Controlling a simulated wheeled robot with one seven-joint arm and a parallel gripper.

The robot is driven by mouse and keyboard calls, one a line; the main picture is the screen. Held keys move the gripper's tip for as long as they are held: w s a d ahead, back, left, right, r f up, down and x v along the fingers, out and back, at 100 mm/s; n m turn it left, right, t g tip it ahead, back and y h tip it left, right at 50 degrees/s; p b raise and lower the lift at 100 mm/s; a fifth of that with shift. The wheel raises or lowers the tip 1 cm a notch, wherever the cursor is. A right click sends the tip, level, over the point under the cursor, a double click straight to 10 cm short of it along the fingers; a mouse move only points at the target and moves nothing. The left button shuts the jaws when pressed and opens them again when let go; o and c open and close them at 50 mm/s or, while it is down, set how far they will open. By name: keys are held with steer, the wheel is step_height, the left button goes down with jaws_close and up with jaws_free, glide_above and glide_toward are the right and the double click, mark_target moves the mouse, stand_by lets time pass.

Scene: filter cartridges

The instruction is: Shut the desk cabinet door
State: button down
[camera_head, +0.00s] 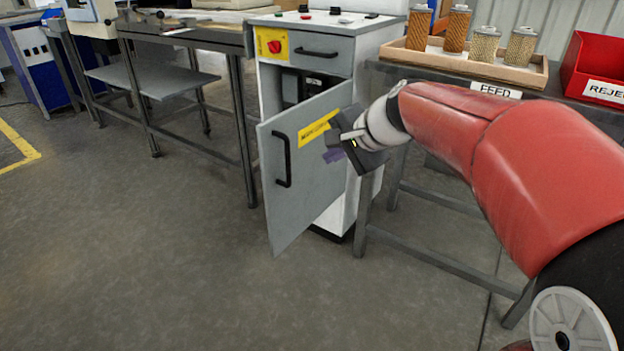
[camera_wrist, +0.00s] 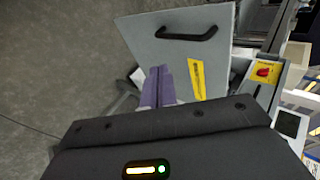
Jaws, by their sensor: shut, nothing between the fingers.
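The grey cabinet door (camera_head: 305,165) stands partly open on the white desk cabinet (camera_head: 350,70), swung out toward the left front. It has a black bar handle (camera_head: 281,160) and a yellow label (camera_head: 318,128). My gripper (camera_head: 334,155) is at the door's upper right part, just right of the label; I cannot tell whether it touches. In the wrist view the purple fingers (camera_wrist: 158,82) are shut and empty, pointing at the door panel (camera_wrist: 170,60), with the handle (camera_wrist: 187,35) beyond them. Part of the dark cabinet interior shows above the door.
A drawer with a red knob (camera_head: 274,46) sits above the door opening. A grey table at right carries a wooden feed tray (camera_head: 400,51) with filter cartridges and a red reject bin (camera_head: 597,65). A workbench (camera_head: 180,35) stands at left. The floor before the door is clear.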

glide_toward(289, 165)
steer(key=x, duration=0.5)
steer(key=shift+s+d+f+p, duration=0.2)
steer(key=shift+d+f+p, duration=0.05)
steer(key=shift+f+p, duration=0.1)
steer(key=shift+w+a, duration=0.4)
steer(key=shift+w, duration=0.1)
steer(key=shift+a, duration=0.1)
